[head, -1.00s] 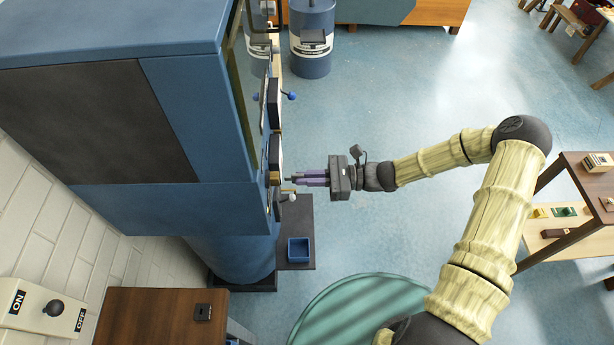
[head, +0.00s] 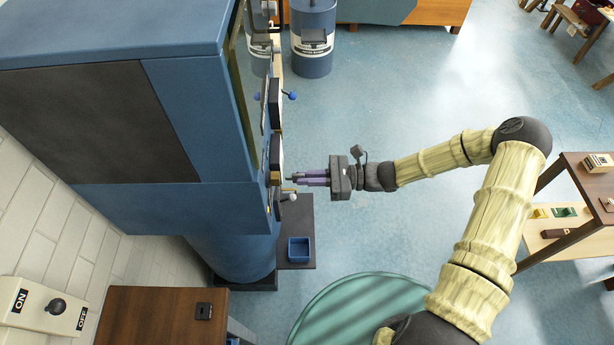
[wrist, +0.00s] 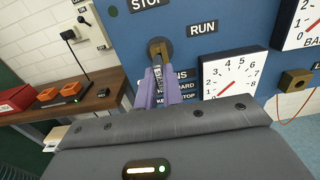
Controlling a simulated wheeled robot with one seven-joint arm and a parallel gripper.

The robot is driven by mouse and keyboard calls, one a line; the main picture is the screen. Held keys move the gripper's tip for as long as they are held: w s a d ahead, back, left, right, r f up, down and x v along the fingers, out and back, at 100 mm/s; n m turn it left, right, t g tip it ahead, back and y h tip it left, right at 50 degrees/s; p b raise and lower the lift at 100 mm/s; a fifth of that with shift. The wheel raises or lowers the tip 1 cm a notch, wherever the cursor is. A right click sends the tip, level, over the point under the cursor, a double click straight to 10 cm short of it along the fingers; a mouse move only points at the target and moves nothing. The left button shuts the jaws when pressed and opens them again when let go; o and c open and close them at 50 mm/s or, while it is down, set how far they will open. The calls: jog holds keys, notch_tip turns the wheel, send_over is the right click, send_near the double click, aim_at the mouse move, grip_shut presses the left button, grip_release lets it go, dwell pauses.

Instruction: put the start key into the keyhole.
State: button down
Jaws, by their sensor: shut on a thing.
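My gripper (head: 300,178) is level in front of the blue machine's panel, with its purple fingers pointing left at it. The fingers are shut on the start key (wrist: 158,72), which is mostly hidden between them in the wrist view. The brass keyhole (wrist: 160,47) is on the blue panel, left of the RUN label and below the STOP label. The key lines up with the keyhole in the wrist view. Its tip reaches the keyhole's lower edge in the picture; I cannot tell whether it is inside.
The blue machine (head: 220,120) stands at left. A white dial (wrist: 232,74) is right of the keyhole. A white-knobbed lever (head: 289,197) is close to my fingers. A small blue tray (head: 299,250) sits below. A wooden shelf (head: 570,215) stands at right. Open floor lies between.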

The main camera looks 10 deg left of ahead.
jog(key=shift+x, duration=0.85)
jog(key=shift+s+a, duration=0.2)
jog(key=shift+a, duration=0.3)
jog(key=c, duration=1.5)
grip_release()
jog(key=shift+o, duration=0.2)
jog(key=shift+w, duration=0.1)
jog(key=shift+w+d, duration=0.1)
jog(key=shift+d, duration=0.15)
jog(key=b+v, duration=0.5)
jog(key=v, duration=1.1)
jog(key=shift+d+b, duration=0.4)
